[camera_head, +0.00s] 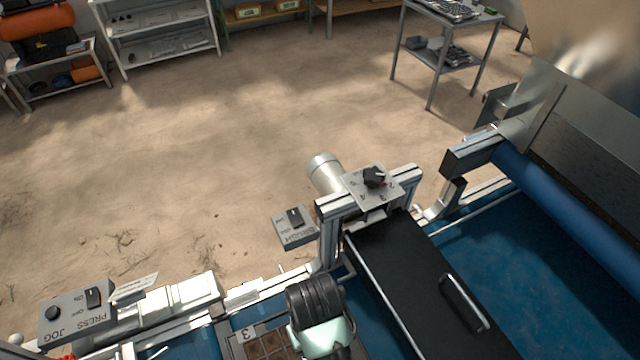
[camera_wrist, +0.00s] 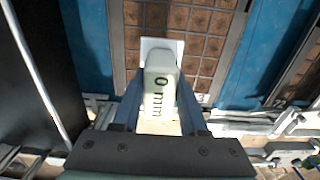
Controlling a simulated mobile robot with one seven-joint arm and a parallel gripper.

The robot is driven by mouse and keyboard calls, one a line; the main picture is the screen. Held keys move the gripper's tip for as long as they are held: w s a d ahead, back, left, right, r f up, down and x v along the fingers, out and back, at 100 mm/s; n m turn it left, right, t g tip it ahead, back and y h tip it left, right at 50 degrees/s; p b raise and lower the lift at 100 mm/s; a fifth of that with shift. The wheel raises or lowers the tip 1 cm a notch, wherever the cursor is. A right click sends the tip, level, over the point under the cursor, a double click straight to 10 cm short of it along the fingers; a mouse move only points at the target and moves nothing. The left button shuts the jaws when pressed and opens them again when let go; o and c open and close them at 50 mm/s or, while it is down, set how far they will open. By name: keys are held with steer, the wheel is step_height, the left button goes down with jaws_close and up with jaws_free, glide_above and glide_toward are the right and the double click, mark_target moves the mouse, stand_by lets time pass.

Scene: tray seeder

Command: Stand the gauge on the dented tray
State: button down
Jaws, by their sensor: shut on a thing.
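The gauge (camera_wrist: 160,82) is a pale block with a white plate at its far end and "0 mm" lettering on its face. In the wrist view my gripper (camera_wrist: 160,103) is shut on it, with one finger on each side. The gauge is over a tray (camera_wrist: 118,45) of brown soil cells; I cannot tell whether it touches. In the head view my gripper's black and pale green wrist (camera_head: 318,310) covers part of a tray marked 3 (camera_head: 246,334); the gauge is hidden there. I see no clear dent.
A second tray (camera_wrist: 279,88) lies at the right of the wrist view, past a blue belt strip (camera_wrist: 236,80). A press jog box (camera_head: 75,312) is at left.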

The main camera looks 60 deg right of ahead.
steer(key=f, duration=0.4)
steer(key=shift+s+a+f, duration=0.15)
steer(key=shift+s+a, duration=0.05)
steer(key=shift+s, duration=0.05)
steer(key=shift+w+f+p, duration=0.1)
steer(key=shift+f+p, duration=0.2)
steer(key=shift+f, duration=2.1)
steer(key=shift+d, duration=0.1)
steer(key=shift+c, duration=2.2)
jaws_free()
steer(key=shift+f, duration=0.15)
